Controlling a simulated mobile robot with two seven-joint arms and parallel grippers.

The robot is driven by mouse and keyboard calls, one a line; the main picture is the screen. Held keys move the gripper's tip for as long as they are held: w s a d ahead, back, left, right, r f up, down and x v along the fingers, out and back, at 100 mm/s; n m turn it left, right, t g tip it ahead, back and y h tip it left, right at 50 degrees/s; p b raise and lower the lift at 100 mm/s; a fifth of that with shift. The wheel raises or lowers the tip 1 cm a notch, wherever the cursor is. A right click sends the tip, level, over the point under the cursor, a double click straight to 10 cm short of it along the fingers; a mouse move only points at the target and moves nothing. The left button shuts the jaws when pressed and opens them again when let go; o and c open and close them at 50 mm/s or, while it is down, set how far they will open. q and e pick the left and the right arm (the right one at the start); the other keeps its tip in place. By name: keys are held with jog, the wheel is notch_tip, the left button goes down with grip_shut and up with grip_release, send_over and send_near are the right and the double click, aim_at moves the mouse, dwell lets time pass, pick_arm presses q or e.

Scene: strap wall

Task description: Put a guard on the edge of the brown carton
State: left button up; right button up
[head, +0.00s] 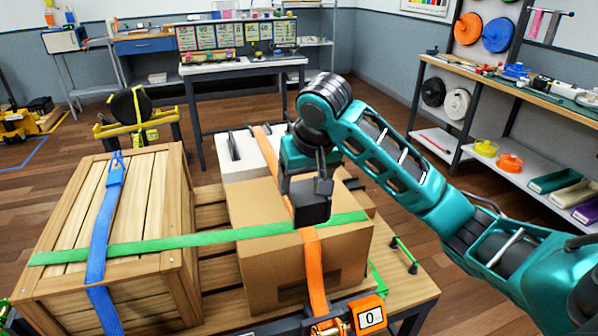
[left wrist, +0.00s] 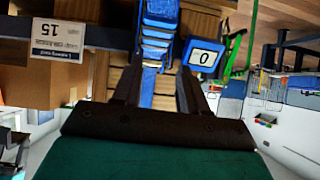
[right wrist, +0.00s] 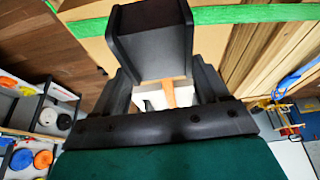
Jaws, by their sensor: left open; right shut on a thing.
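The brown carton (head: 262,268) stands on the wooden deck, with an orange strap (head: 316,272) running over its top and down its front. A green strap (head: 195,239) crosses the carton near its top front edge. My right gripper (head: 309,182) is shut on a black guard (head: 312,208), which appears at that edge where the straps cross. I cannot tell whether the guard touches the carton. The held guard also shows large in the right wrist view (right wrist: 150,40). My left gripper (left wrist: 158,92) is open, with a blue ratchet (left wrist: 160,30) beyond its fingers; it is outside the head view.
A wooden crate (head: 140,200) with a blue strap (head: 101,235) stands left of the carton. A white box (head: 240,168) with black pieces on top is behind it. An orange ratchet with a display reading 0 (head: 368,315) is at the front. Shelves (head: 470,120) stand at the right.

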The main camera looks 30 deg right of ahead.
aim_at(306, 194)
jog(key=shift+s+f, duration=0.15)
jog(key=shift+f, duration=4.45)
jog(key=shift+w+f, duration=0.25)
jog(key=shift+f, duration=0.25)
jog(key=shift+w+f, duration=0.15)
jog(key=shift+w, duration=0.1)
pick_arm(q)
jog(key=shift+s+f, duration=0.1)
jog(key=shift+s, duration=0.05)
pick_arm(e)
jog(key=o, duration=1.1)
